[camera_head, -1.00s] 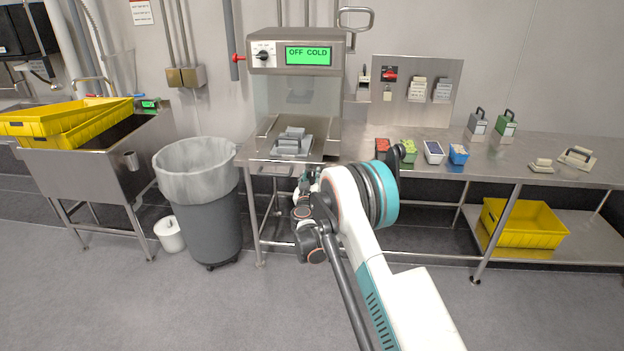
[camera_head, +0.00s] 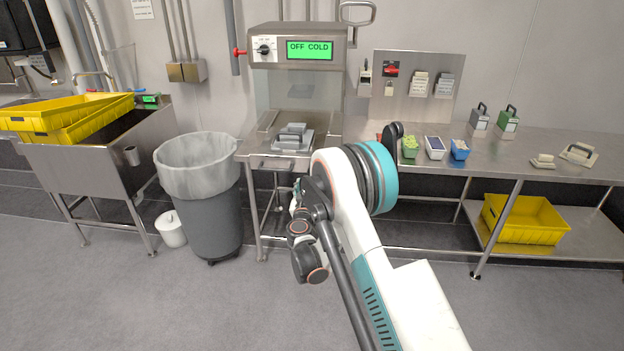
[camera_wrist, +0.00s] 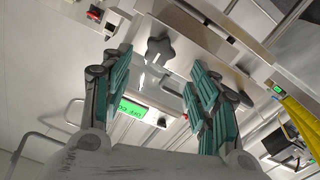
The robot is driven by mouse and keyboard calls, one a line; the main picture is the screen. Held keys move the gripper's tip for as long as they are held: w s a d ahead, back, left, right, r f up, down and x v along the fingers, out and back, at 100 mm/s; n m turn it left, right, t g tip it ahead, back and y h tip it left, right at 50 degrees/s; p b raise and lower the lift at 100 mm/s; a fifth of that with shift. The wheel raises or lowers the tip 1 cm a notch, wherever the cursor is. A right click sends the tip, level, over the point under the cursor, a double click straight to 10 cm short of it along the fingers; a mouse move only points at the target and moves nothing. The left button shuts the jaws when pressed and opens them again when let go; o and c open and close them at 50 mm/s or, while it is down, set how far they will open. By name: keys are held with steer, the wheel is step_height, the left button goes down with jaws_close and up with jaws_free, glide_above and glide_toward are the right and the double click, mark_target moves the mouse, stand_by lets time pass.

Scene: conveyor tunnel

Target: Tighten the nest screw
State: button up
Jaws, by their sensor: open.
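A dark star-shaped knob (camera_wrist: 160,48), which looks like the nest screw, sits on a pale metal plate in the wrist view. My gripper (camera_wrist: 158,88) is open, its teal-padded fingers spread left and right below the knob in the picture. Nothing is between the pads, and the knob appears apart from them. The press machine (camera_head: 298,48) reads "OFF COLD"; its lit display also shows in the wrist view (camera_wrist: 132,107). A grey nest block (camera_head: 292,138) sits on the machine's base. In the head view my arm hides most of the gripper, and I cannot make out the knob.
The steel bench (camera_head: 520,150) carries small bins and hand tools to the right. A grey trash can (camera_head: 212,225) stands left of the machine's stand. A yellow tote (camera_head: 522,220) sits on the lower shelf. The floor in front is clear.

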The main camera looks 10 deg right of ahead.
steer(key=shift+v, duration=1.85)
